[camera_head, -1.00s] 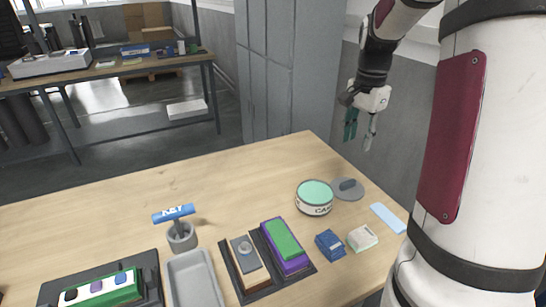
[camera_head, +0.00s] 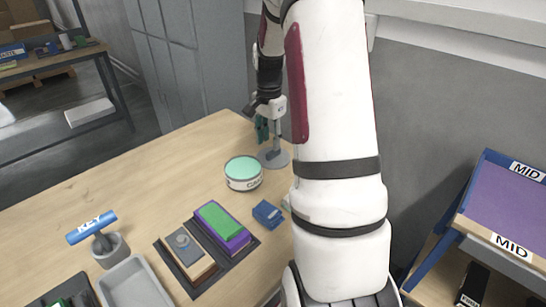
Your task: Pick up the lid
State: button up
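The lid (camera_head: 273,160) is a flat grey disc on the wooden table, just behind and right of a round can (camera_head: 243,173) with a teal top. My arm partly covers the lid's right side, and its knob is hard to make out now. My gripper (camera_head: 269,135) points down over or just behind the lid. Its teal finger and grey finger look apart, with nothing seen between them. I cannot tell whether the fingertips touch the lid.
A blue box (camera_head: 267,214) lies in front of the can. A black tray (camera_head: 207,262) holds green, purple and wooden blocks. A shelf marked MID (camera_head: 505,215) is at right.

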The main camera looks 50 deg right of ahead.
aim_at(273, 154)
jog(key=f, duration=0.2)
jog(key=d+f, duration=0.1)
jog(key=shift+s+f, duration=0.2)
jog(key=shift+f, duration=0.65)
grip_shut()
